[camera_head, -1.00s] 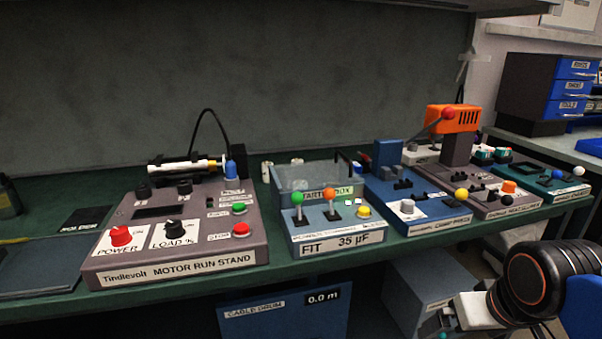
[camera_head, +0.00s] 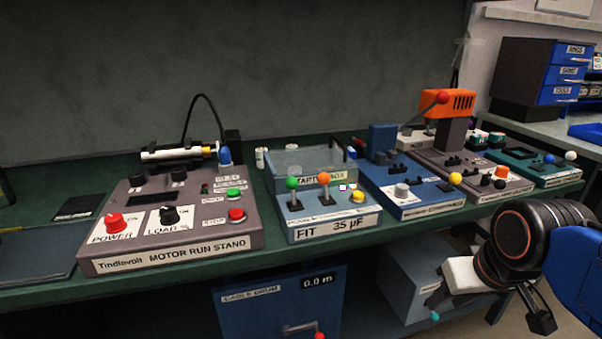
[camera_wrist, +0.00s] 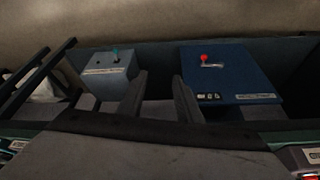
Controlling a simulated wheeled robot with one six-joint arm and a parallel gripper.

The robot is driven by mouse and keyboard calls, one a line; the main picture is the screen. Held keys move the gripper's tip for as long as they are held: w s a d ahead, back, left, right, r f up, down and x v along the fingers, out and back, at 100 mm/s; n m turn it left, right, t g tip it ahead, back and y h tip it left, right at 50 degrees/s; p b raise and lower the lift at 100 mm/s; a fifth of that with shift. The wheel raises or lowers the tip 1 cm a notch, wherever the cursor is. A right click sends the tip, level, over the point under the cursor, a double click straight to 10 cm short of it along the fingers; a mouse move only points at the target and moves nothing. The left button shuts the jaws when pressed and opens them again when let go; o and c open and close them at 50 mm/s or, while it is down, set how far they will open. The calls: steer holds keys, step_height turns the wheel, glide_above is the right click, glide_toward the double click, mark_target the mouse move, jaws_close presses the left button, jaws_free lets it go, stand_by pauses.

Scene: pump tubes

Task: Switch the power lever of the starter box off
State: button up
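The starter box (camera_head: 335,226) stands on the green bench in the middle of the head view, labelled "FIT 35 µF". It has a lever with a green ball (camera_head: 292,183), a lever with an orange ball (camera_head: 324,179) and a yellow button (camera_head: 358,196). Both levers look roughly upright; I cannot read which one is power. A clear-sided tray section (camera_head: 312,160) is behind them. My gripper (camera_wrist: 160,88) shows in the wrist view with its two dark fingers apart and nothing between them. In the head view my arm is at the lower right, away from the starter box.
The motor run stand (camera_head: 175,247) is left of the starter box. The blue crimp press (camera_head: 425,207) and other lever units stand to its right. Below the bench are the blue cable drum box (camera_head: 262,305) with a red-knobbed crank and a grey-blue box (camera_head: 412,277).

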steer(key=shift+n+g+y, duration=0.3)
steer(key=shift+n, duration=0.2)
steer(key=w+a+r, duration=0.1)
steer(key=w+r, duration=0.2)
steer(key=shift+a+r, duration=0.1)
steer(key=shift+a, duration=0.3)
jaws_close()
steer(key=w+a+r+n+g+y, duration=0.2)
steer(key=w+a+r+n, duration=0.3)
steer(key=w+a+r, duration=0.4)
steer(key=w+a+r+n+g+y, duration=0.3)
steer(key=w+a+r, duration=0.7)
steer(key=w, duration=0.5)
steer(key=shift+w+n+y, duration=0.25)
steer(key=shift+n+y, duration=0.35)
steer(key=shift+n, duration=0.5)
